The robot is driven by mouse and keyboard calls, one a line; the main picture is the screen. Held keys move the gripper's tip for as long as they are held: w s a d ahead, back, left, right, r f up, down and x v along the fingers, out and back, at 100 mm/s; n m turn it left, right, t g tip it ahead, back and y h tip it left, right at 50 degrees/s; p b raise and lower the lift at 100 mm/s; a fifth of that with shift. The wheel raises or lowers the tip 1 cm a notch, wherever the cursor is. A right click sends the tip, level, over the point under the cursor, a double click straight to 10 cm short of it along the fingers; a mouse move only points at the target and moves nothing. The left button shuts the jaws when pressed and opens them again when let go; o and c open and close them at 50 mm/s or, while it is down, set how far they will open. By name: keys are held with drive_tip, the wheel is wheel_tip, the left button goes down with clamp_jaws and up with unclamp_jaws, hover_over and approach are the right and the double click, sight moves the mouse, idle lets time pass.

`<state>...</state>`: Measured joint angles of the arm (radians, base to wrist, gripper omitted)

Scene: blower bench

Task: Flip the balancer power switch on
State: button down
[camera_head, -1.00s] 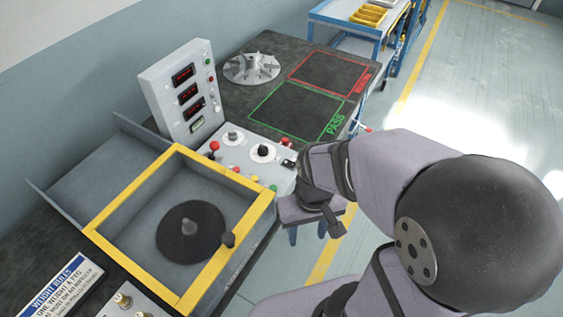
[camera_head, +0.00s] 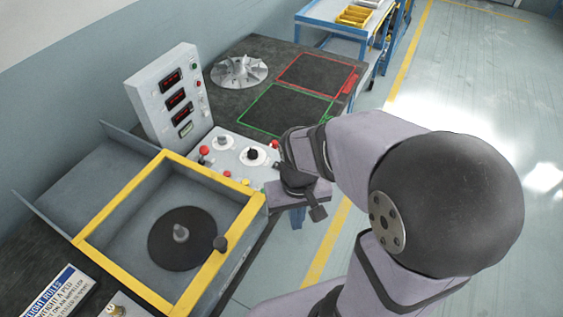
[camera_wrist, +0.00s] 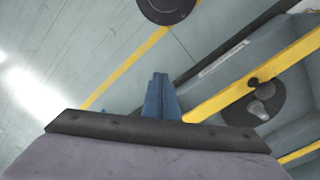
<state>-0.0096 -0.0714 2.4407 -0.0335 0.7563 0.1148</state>
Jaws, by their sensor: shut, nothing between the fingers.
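The balancer (camera_head: 205,262) has a yellow-framed well with a dark round plate and spindle. Its control panel (camera_head: 228,166) carries knobs and colored buttons. The panel's right corner is close behind my wrist and partly covered. I cannot clearly make out the power switch there now. My gripper (camera_head: 297,222) hangs to the right of the panel, past the balancer's front edge. In the wrist view its blue fingers (camera_wrist: 160,96) are together and empty, with floor behind them. The yellow frame shows to their right.
An upright display box (camera_head: 172,95) stands behind the panel. A finned impeller (camera_head: 239,70) and red and green marked areas are on the dark bench top (camera_head: 258,49). A blue cart (camera_head: 322,20) stands at the back. Floor is free at the right.

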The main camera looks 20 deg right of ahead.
drive_tip(key=w+d+r+m+t+h+b, duration=0.1)
drive_tip(key=w+m, duration=0.3)
drive_tip(key=w, duration=0.8)
drive_tip(key=w+r+m+h+b, duration=0.1)
drive_tip(key=w+r+m+b, duration=0.1)
drive_tip(key=w, duration=1)
drive_tip(key=shift+d+r+m+t, duration=0.4)
drive_tip(key=shift+r+m, duration=0.25)
drive_tip(key=shift+m, duration=0.35)
drive_tip(key=shift+w, duration=0.1)
drive_tip(key=p+x, duration=0.1)
drive_tip(key=x, duration=0.3)
drive_tip(key=p+x, duration=0.1)
drive_tip(key=x, duration=0.3)
drive_tip(key=p+x, duration=0.2)
drive_tip(key=x, duration=0.2)
drive_tip(key=shift+s+f, duration=0.2)
drive_tip(key=shift+s, duration=0.15)
drive_tip(key=shift+f, duration=0.8)
drive_tip(key=shift+f, duration=0.1)
